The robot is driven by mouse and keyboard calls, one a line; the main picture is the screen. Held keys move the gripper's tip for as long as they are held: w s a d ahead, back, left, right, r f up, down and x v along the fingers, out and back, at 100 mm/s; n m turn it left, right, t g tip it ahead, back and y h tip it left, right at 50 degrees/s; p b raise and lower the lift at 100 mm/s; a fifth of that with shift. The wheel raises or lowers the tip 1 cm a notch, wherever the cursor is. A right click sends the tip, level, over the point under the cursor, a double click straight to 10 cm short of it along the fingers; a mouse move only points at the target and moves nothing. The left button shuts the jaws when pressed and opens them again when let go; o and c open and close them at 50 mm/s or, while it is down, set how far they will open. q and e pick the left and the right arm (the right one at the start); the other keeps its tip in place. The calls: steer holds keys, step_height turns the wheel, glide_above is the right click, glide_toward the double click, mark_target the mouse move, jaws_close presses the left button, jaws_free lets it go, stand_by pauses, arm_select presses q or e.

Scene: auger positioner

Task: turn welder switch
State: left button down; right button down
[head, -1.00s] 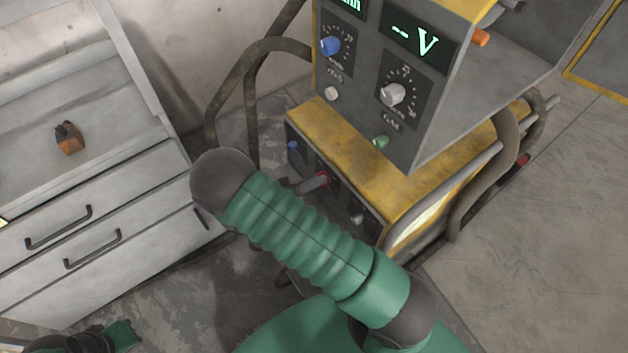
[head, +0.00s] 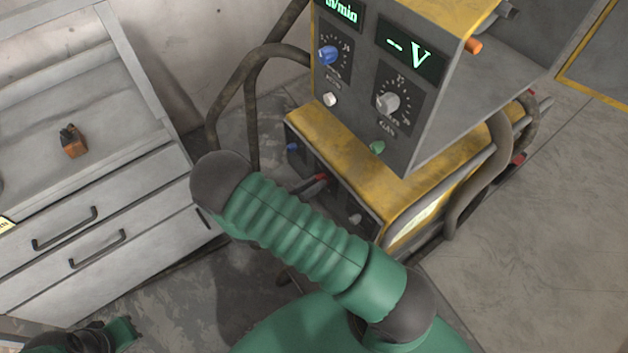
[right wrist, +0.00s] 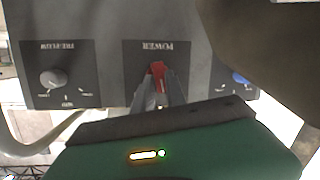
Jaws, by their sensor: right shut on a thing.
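The welder (head: 440,165) is a grey and yellow machine at the upper right of the head view. Its red power switch (head: 317,180) sits on the lower front panel, partly hidden by my right gripper (head: 303,187). In the right wrist view the red switch (right wrist: 157,75) is under the POWER label, between the two fingertips of my right gripper (right wrist: 159,90). The right gripper is shut on the switch. Of my left arm, only a dark and green part shows at the bottom left of the head view; its gripper cannot be made out.
A pre-flow knob (right wrist: 53,79) is left of the switch and a blue knob (right wrist: 240,77) right of it in the right wrist view. A grey drawer cabinet (head: 110,185) with a small orange item (head: 73,142) stands left. A cable (head: 213,110) loops beside the welder.

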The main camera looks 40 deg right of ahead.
steer(key=m+b, duration=0.1)
steer(key=m, duration=0.2)
steer(key=m+t+h, duration=0.1)
steer(key=m, duration=0.2)
steer(key=f+m+t+h+b, duration=0.1)
steer(key=m, duration=0.2)
steer(key=shift+s+a+m+b, duration=0.15)
steer(key=shift+s+m+b, duration=0.15)
steer(key=shift+s+b, duration=0.05)
stand_by(0.6)
steer(key=c, duration=1.4)
jaws_free()
steer(key=shift+o, duration=0.2)
steer(key=shift+r+t+h, duration=0.1)
steer(key=shift+t+h, duration=0.2)
